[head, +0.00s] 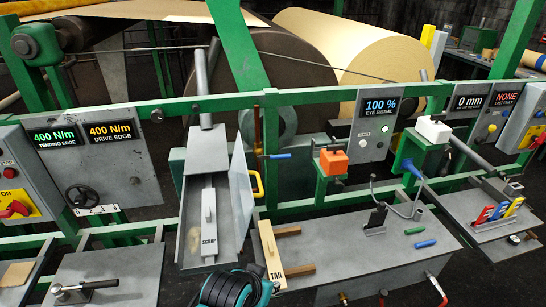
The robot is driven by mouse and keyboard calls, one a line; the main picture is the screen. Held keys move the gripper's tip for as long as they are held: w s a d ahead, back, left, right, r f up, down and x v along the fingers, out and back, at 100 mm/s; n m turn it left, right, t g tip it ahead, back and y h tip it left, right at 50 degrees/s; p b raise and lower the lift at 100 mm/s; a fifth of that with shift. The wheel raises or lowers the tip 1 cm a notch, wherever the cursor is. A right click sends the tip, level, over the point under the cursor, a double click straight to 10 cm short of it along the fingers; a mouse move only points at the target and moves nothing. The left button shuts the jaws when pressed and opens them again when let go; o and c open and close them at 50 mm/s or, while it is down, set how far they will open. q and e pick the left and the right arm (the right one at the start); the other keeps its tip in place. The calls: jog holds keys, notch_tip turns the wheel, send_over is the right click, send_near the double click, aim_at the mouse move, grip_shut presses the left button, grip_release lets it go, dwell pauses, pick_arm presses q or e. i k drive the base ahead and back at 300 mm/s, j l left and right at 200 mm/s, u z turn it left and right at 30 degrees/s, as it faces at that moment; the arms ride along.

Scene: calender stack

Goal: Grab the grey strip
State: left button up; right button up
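A long, narrow light-grey strip (209,212) lies lengthwise in an open grey metal tray (183,225), with a raised block on top. The word SCRAP shows at its near end, but I cannot tell whether the label is on the strip or the tray. No gripper fingers can be made out in the head view. A black and teal part with cables (233,289) stands at the bottom edge, just below the tray's near end. It may be mine, but no fingertips show on it.
A cream block marked TAIL (270,252) stands right of the tray, on a grey bench (350,255) with pegs and a clip. A yellow handle (257,184) sticks out by the tray. Green rails (330,98) and large rolls (360,50) lie behind.

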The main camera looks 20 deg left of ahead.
aim_at(209, 229)
jog(key=i+l+u, duration=0.2)
jog(key=i+l, duration=0.75)
jog(key=l, duration=0.15)
jog(key=u, duration=1.95)
jog(key=i+j+z, duration=0.15)
jog(key=k+l, duration=0.05)
